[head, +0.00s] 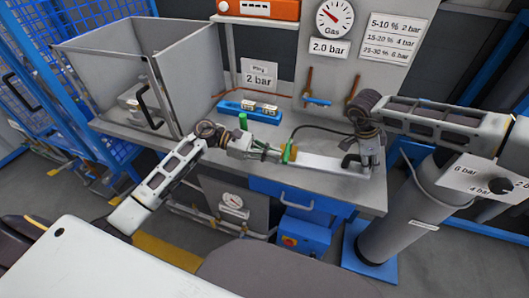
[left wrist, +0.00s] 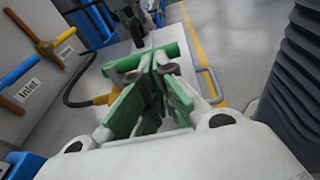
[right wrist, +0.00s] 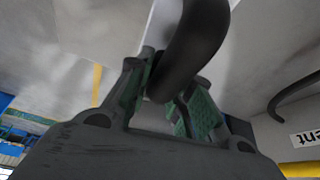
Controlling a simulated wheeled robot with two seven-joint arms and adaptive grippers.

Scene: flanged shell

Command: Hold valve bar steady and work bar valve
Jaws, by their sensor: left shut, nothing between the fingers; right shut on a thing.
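The valve bar (head: 325,165) is a pale flat bar lying along the front of the bench. A green valve lever (head: 290,152) crosses its left end; it also shows in the left wrist view (left wrist: 118,65). A black bent handle (head: 349,160) stands at its right end. My left gripper (head: 278,154) is shut and empty, its fingertips close to the green lever; I cannot tell if they touch. My right gripper (head: 369,162) is shut on the black handle, whose thick curve passes between the fingers in the right wrist view (right wrist: 192,45).
A dark hose with a yellow fitting (left wrist: 103,98) runs near the bar's left end. A blue block (head: 248,112) sits behind. A Gas dial (head: 334,18) hangs above. An open grey box (head: 115,85) stands left; a grey cylinder (head: 400,215) stands right.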

